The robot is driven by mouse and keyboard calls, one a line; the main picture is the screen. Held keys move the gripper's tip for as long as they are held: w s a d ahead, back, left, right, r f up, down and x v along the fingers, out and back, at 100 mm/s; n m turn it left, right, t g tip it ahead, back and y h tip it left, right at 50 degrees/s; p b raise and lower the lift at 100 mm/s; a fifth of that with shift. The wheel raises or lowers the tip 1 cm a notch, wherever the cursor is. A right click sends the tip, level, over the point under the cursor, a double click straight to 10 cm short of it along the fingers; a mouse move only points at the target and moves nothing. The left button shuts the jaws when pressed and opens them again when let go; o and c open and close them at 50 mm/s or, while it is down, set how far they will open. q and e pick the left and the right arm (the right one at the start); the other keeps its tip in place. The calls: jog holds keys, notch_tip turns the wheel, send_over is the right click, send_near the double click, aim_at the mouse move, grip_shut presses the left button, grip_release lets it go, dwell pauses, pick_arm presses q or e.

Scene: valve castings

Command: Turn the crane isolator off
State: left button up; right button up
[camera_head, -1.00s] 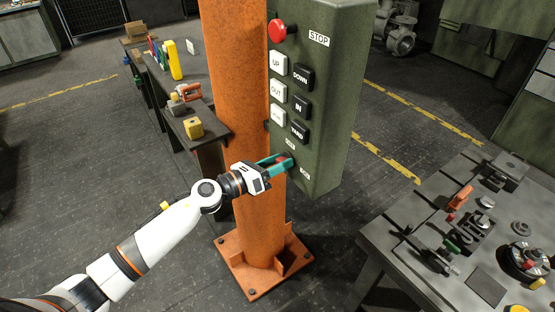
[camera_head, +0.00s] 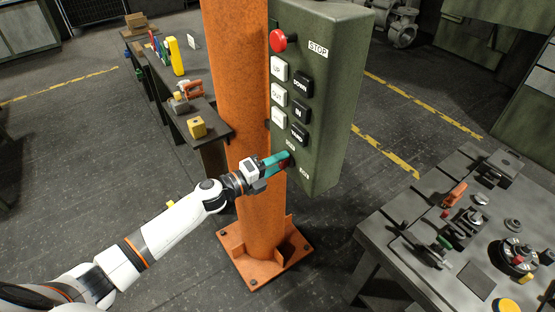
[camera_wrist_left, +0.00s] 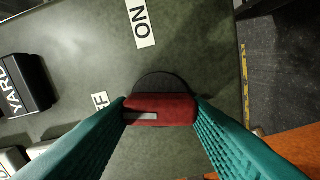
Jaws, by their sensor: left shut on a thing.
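The crane isolator is a red rotary handle (camera_wrist_left: 160,109) on a dark round base, low on the green control box (camera_head: 335,110). My left gripper (camera_head: 283,161) reaches the box from the left, and its teal fingers are shut on the handle's two ends, as the left wrist view (camera_wrist_left: 160,112) shows. The handle's white mark lies at its left end in that view, on the side of the partly hidden OFF label (camera_wrist_left: 100,102). The ON label (camera_wrist_left: 140,22) is above the handle there. My right gripper is not in view.
The box hangs on an orange column (camera_head: 236,90) with a bolted foot. A red stop button (camera_head: 278,40) and several white and black buttons sit above the isolator. A grey bench (camera_head: 385,232) with parts is at right; another bench (camera_head: 209,117) stands behind left.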

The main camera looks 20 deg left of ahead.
pick_arm(q)
jog(key=shift+n+p, duration=0.4)
jog(key=shift+n, duration=0.8)
jog(key=shift+f, duration=0.1)
jog(key=o, duration=1)
jog(key=shift+b+v, duration=2.15)
jog(key=shift+v, duration=3.85)
jog(key=shift+a, duration=0.1)
